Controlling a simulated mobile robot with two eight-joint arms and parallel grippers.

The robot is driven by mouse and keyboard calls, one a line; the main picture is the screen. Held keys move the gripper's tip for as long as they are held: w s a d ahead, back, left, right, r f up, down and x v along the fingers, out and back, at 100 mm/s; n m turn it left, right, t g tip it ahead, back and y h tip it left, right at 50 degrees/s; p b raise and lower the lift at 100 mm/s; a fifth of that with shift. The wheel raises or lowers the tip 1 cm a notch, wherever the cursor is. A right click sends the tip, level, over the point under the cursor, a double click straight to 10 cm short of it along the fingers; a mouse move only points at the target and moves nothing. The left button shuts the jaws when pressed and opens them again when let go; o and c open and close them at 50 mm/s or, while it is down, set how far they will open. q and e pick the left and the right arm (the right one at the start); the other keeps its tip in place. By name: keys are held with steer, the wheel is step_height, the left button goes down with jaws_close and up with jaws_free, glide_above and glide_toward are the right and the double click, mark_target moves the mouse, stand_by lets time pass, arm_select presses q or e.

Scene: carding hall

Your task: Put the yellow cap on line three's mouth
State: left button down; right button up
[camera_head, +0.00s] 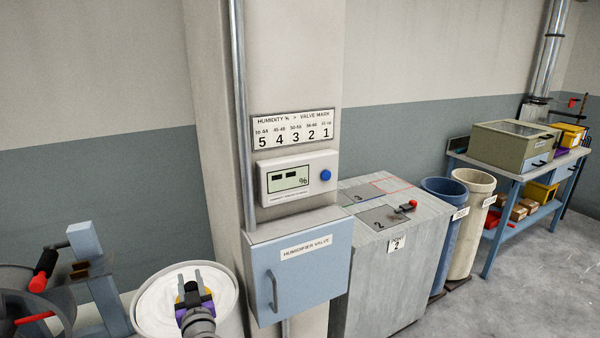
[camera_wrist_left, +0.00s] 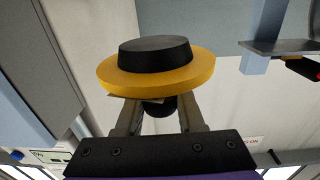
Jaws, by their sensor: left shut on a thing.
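The yellow cap (camera_wrist_left: 157,76) is a yellow disc with a raised black middle, seen large in the left wrist view. A dark knob under it sits between the fingers of my left gripper (camera_wrist_left: 160,106), which is shut on it. I cannot identify line three's mouth in either view. My right gripper is not in view.
The blue humidifier valve cabinet (camera_head: 312,262) stands close right of my left gripper. A machine with a red and black handle (camera_head: 44,268) is at the left. Right are a grey chest (camera_head: 385,285), blue (camera_head: 440,215) and cream bins (camera_head: 468,235), and a workbench (camera_head: 510,172). Floor at lower right is clear.

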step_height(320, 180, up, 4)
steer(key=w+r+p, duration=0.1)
steer(key=p, duration=0.2)
arm_select(q)
steer(key=shift+s+d+f+m+t+h, duration=0.35)
steer(key=shift+s+d+f+m+h, duration=0.85)
steer(key=shift+d, duration=4.95)
steer(key=shift+d+f+m+t+h, duration=0.1)
steer(key=shift+d+f+t+h, duration=0.4)
steer(key=shift+d+f, duration=3.55)
steer(key=a+r+n+y+b, duration=0.1)
steer(key=a+r, duration=0.3)
steer(key=a, duration=0.3)
steer(key=w+a+r+n+g+y+b, duration=0.1)
steer(key=a+r, duration=0.3)
steer(key=a, duration=0.4)
steer(key=w+a+r+g+y+b, duration=0.1)
steer(key=a+r+b, duration=0.1)
steer(key=a+r, duration=0.2)
steer(key=shift+w+a+n+y, duration=0.15)
steer(key=shift+a+n+y, duration=0.25)
steer(key=shift+a, duration=1.35)
steer(key=shift+a+r, duration=0.1)
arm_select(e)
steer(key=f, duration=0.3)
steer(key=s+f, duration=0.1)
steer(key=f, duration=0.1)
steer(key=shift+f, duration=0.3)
